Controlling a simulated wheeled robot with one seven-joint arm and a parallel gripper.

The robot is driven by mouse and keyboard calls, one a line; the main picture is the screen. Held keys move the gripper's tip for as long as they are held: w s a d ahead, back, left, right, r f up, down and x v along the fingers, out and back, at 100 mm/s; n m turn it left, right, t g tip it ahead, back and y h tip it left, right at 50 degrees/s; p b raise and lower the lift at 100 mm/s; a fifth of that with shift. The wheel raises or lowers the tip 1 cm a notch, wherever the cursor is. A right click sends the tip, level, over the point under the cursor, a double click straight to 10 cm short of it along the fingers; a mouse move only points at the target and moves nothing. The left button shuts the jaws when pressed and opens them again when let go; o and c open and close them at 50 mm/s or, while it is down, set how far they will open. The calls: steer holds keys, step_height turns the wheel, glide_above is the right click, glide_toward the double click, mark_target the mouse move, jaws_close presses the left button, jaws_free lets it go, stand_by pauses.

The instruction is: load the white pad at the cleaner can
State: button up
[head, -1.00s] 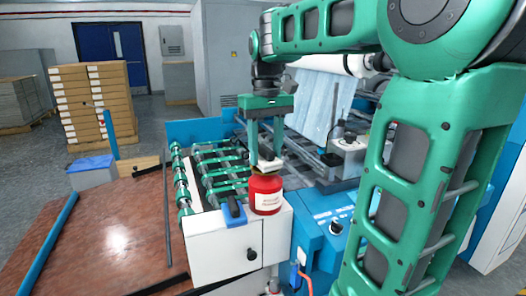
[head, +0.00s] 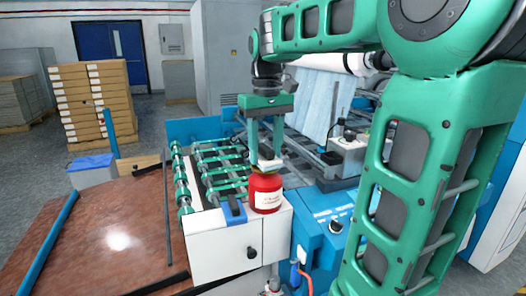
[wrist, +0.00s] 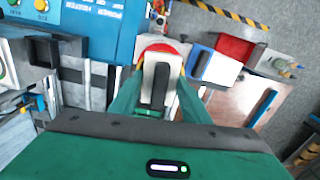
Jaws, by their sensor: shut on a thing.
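My gripper (head: 266,152) points down over the red cleaner can (head: 266,193) and is shut on the white pad (head: 268,164). The can stands upright on the near corner of the white cabinet and has a pale label. The pad is at the can's top; I cannot tell if it presses on it. In the wrist view my gripper (wrist: 161,105) has a finger on each side of the pad's black grip (wrist: 161,84). The red can top (wrist: 170,47) shows past the pad's far end, mostly hidden by it.
A blue holder (head: 235,212) with a black item sits left of the can on the white cabinet (head: 225,250). Green-wheeled rollers (head: 220,170) lie behind. A blue control panel (head: 332,215) stands close at right. A brown table (head: 100,235) has open room at left.

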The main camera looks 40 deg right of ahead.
mark_target(266, 147)
steer(key=shift+f, duration=0.1)
steer(key=shift+r, duration=3.55)
